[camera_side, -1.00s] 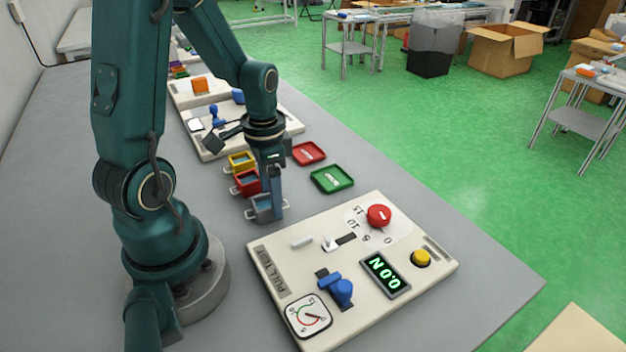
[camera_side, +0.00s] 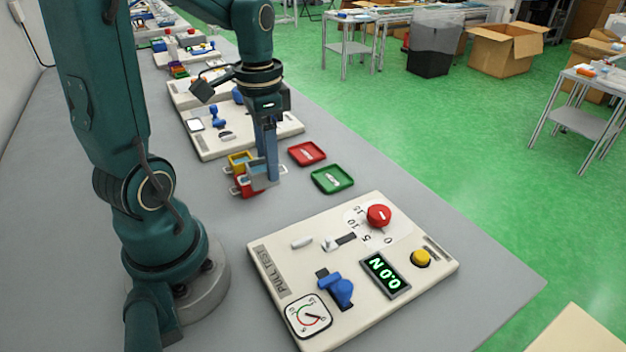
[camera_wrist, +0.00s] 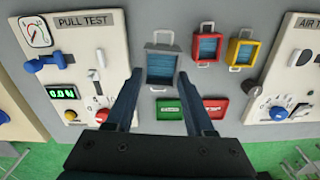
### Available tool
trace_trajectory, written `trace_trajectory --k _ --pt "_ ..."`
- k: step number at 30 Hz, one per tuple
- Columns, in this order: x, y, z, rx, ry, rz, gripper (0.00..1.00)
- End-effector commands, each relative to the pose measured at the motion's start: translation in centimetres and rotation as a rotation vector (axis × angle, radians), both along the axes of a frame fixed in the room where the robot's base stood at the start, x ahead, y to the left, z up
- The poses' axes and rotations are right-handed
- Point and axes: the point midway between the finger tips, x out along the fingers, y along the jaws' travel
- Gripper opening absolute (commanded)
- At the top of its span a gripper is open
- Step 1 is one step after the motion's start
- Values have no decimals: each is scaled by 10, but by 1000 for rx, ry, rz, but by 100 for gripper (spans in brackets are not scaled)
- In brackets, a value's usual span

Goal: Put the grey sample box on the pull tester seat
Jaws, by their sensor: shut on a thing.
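My gripper (camera_side: 267,165) is shut on the grey sample box (camera_side: 262,181) and holds it above the table. In the wrist view, the grey box (camera_wrist: 161,72), with blue contents and a handle, sits between the fingertips (camera_wrist: 160,80). The pull tester (camera_side: 285,262) is a cream board marked PULL TEST. It carries a dial gauge, a blue clamp (camera_side: 341,290), a display reading 0.0 N, a white slider, a red knob and a yellow button. The pull tester (camera_wrist: 85,35) is left of the box in the wrist view. I cannot tell which part is the seat.
A green tray (camera_side: 332,180) and a red tray (camera_side: 307,153) lie to the right. Another cream board (camera_side: 270,130) stands behind. The table between boxes and pull tester is clear.

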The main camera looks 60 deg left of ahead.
Motion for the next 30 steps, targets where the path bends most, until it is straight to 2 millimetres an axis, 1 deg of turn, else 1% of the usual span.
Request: trace_trajectory --k 4,9,12,14,17,30 --pt "0 -3 20 3 -5 12 0" --pt "-8 -19 45 2 -5 74 0" --pt "-11 -27 49 1 -1 97 0" --pt "-10 -32 47 -1 2 99 0" --pt "-8 -46 39 -2 5 95 0" --pt "7 -115 -5 1 6 93 0"
